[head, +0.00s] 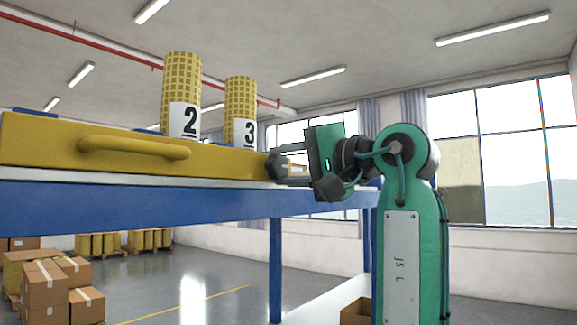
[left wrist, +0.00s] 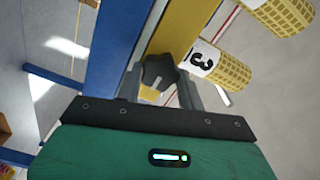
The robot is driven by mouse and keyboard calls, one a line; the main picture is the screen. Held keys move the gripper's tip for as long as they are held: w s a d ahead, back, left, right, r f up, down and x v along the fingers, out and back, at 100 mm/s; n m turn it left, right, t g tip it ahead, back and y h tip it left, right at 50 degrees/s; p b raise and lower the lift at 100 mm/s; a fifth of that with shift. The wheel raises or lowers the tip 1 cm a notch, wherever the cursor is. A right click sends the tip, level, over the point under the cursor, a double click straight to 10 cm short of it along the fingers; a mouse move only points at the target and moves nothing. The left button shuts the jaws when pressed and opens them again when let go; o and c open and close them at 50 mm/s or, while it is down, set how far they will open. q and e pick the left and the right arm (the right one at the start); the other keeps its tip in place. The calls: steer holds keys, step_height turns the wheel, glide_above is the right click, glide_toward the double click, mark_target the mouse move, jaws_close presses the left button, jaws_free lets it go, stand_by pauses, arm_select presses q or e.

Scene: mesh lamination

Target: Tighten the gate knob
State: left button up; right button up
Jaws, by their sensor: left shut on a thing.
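The dark gate knob (head: 274,165) sits at the right end of the yellow gate bar (head: 60,140). In the left wrist view the knob (left wrist: 158,70) is black and lobed, and lies between the two fingers, beside the yellow bar (left wrist: 185,30). My left gripper (head: 290,168) reaches it from the right and is shut on it; its fingers also show in the left wrist view (left wrist: 160,88). The knob's shaft is hidden. My right gripper is in neither view.
A yellow handle (head: 135,148) sticks out from the bar's front. Yellow mesh rolls marked 2 (head: 182,85) and 3 (head: 240,98) stand behind the bar. The blue table frame (head: 150,208) runs below. Cardboard boxes (head: 45,290) stand on the floor at the lower left.

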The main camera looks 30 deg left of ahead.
arm_select(q)
steer(key=o, duration=1)
steer(key=shift+s, duration=0.1)
steer(key=shift+d+f, duration=0.1)
steer(key=shift+d, duration=0.2)
steer(key=s+d+b, duration=0.1)
steer(key=d+b, duration=0.4)
steer(key=d, duration=0.8)
